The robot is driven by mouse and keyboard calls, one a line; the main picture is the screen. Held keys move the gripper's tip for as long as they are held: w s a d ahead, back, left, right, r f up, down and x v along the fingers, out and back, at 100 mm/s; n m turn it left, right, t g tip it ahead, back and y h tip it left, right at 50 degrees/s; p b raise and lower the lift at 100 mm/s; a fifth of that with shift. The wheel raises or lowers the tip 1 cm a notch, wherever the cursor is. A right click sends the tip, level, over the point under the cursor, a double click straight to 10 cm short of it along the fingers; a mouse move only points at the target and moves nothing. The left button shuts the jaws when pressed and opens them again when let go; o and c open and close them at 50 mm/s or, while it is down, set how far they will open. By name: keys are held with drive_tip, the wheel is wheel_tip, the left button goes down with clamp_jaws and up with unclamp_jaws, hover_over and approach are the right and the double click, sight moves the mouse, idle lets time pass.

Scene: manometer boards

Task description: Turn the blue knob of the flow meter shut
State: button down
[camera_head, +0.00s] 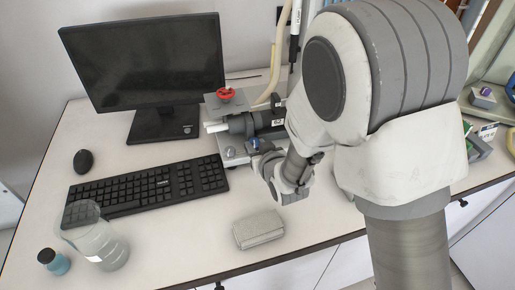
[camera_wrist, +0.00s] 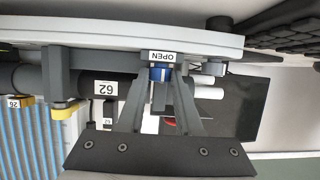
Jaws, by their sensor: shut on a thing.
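The flow meter (camera_head: 240,124) is a dark grey cylinder on a pale base plate, at the back right of the desk beside the monitor. Its blue knob (camera_head: 254,143) shows just beyond my gripper in the head view. In the wrist view the blue knob (camera_wrist: 159,73) sits between my fingertips, beside a white label (camera_wrist: 162,56) reading OPEN. My gripper (camera_wrist: 161,80) is shut on the blue knob. The fingertips cover the knob's sides. In the head view my arm hides part of the meter's right side.
A red knob (camera_head: 226,94) stands above the meter. The keyboard (camera_head: 150,187), monitor (camera_head: 145,62) and mouse (camera_head: 83,161) are to the left. A clear beaker (camera_head: 100,248), a small blue bottle (camera_head: 54,262) and a grey block (camera_head: 258,229) stand nearer the front edge.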

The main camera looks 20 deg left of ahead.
drive_tip(key=shift+s+a+m+t+h+b, duration=0.15)
drive_tip(key=shift+a+m+t+h+b, duration=0.1)
drive_tip(key=shift+m+t+h+b, duration=0.3)
drive_tip(key=shift+s+a+r+m+t+h, duration=0.1)
drive_tip(key=shift+m+t+h, duration=0.15)
drive_tip(key=shift+m+h, duration=0.25)
drive_tip(key=shift+a+m+t+h, duration=0.1)
drive_tip(key=shift+m+t+h, duration=0.1)
drive_tip(key=shift+m+h, duration=0.2)
drive_tip(key=shift+a+m+t+h+p, duration=0.2)
drive_tip(key=shift+m+t+h+p, duration=0.3)
drive_tip(key=shift+m+h+p, duration=0.9)
drive_tip(key=shift+m+h, duration=0.25)
drive_tip(key=shift+h, duration=0.1)
drive_tip(key=c, duration=0.6)
unclamp_jaws()
drive_tip(key=p+v, duration=0.1)
drive_tip(key=v, duration=1.6)
drive_tip(key=shift+s, duration=0.25)
